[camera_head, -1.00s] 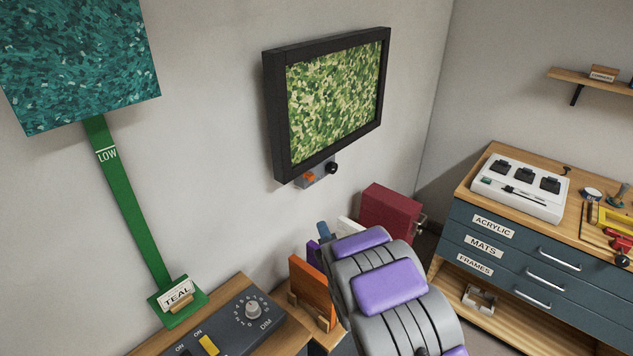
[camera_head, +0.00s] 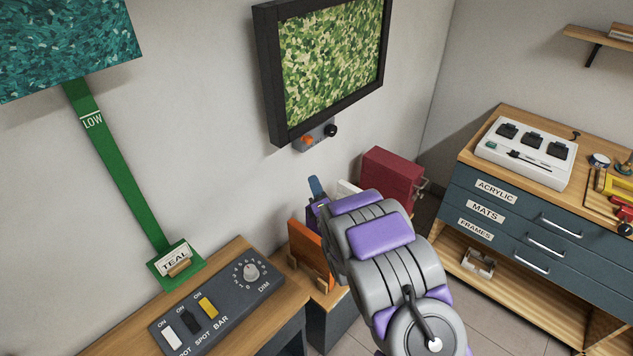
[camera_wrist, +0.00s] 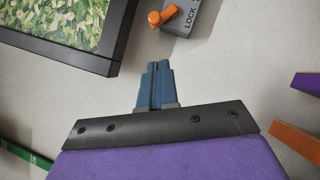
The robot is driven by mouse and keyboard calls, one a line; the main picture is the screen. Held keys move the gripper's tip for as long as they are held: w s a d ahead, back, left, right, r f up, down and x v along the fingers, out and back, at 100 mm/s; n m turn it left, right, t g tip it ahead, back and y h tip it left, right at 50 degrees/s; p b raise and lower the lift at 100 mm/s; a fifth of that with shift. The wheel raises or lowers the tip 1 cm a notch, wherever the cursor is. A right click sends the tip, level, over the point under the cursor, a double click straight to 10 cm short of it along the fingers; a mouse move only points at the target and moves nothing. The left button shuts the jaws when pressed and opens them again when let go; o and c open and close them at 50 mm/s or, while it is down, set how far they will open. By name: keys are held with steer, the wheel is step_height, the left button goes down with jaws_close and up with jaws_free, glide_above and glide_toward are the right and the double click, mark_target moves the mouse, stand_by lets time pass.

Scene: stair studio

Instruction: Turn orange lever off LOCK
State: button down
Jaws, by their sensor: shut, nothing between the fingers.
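The orange lever (camera_head: 307,140) sits on a small grey plate (camera_head: 318,135) under the black-framed picture on the wall. In the wrist view the orange lever (camera_wrist: 162,16) is at the top, beside the word LOCK on the grey plate (camera_wrist: 184,20). My gripper (camera_wrist: 159,66) is shut and empty, its blue fingers pointing toward the lever with a gap between them. In the head view my gripper's blue tip (camera_head: 316,187) shows below the lever, mostly hidden behind my arm.
A black knob (camera_head: 331,130) is on the same plate. The framed green picture (camera_head: 330,60) hangs just above. A red box (camera_head: 391,175) and an orange panel (camera_head: 308,252) stand below. A dimmer switch box (camera_head: 220,305) lies on the bench at left.

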mark_target(307, 143)
steer(key=d+r+b+x, duration=0.1)
steer(key=b+x, duration=0.1)
steer(key=x, duration=0.9)
steer(key=shift+w+d+r+m, duration=0.15)
steer(key=shift+d+r+m, duration=0.05)
steer(key=shift+d+m, duration=0.15)
steer(key=shift+a+m+h, duration=0.2)
steer(key=shift+m+h, duration=0.05)
steer(key=shift+h, duration=0.05)
steer(key=shift+w+d+r+m+g+p, duration=0.1)
steer(key=shift+d+r+m+g+p, duration=0.2)
steer(key=shift+m+g+p, duration=0.1)
